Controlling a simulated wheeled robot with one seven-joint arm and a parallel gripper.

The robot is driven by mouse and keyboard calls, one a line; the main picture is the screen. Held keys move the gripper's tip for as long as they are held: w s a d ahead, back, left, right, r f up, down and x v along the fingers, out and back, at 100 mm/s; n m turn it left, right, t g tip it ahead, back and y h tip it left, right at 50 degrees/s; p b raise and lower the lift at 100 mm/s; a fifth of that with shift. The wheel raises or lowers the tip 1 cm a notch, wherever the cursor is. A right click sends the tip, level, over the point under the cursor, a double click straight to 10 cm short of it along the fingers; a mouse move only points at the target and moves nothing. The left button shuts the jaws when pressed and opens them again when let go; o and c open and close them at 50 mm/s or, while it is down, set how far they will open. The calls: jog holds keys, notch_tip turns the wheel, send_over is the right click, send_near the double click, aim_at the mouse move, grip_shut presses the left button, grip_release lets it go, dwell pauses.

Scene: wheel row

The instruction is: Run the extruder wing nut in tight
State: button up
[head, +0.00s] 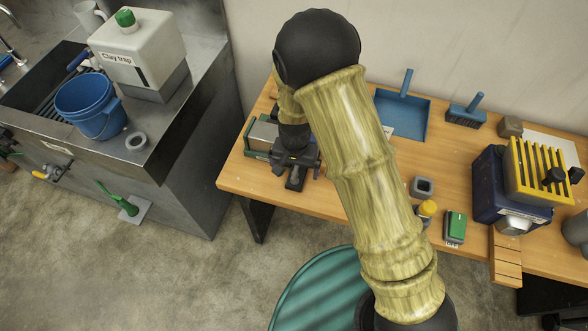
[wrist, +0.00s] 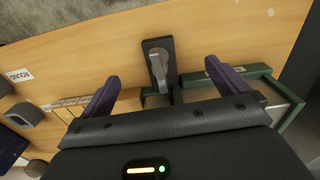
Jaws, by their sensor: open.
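In the wrist view, a grey, lever-like metal piece, which looks like the wing nut (wrist: 159,70), stands on a dark plate (wrist: 165,46) at the table's edge. My gripper (wrist: 162,72) is open, its two dark purple fingers spread to either side of this piece, apart from it. A green-framed body, seemingly the extruder (wrist: 287,98), lies at the right, partly hidden by my gripper. In the head view, the extruder (head: 262,136) sits at the table's left end, and my gripper (head: 296,170) is over its right side.
The wooden table (head: 370,200) also bears a blue dustpan (head: 402,118), a brush (head: 465,112), a grey cup (head: 423,187), a green-topped box (head: 455,227) and a blue-and-yellow machine (head: 512,188). A sink with a blue bucket (head: 90,108) stands left.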

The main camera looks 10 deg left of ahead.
aim_at(295, 170)
jog(key=shift+r+p, duration=2.75)
jog(key=shift+r, duration=0.65)
jog(key=shift+f, duration=0.1)
jog(key=shift+d, duration=0.1)
jog(key=s+d+r+t, duration=0.1)
jog(key=s+d+r, duration=0.2)
jog(key=d+r, duration=0.6)
jog(key=s+d+r+t, duration=0.1)
jog(key=s+d+r, duration=0.3)
jog(key=d+r, duration=0.5)
jog(key=d, duration=0.7)
jog(key=shift+d+r+t, duration=0.25)
jog(key=shift+r+t, duration=0.05)
jog(key=shift+r, duration=0.05)
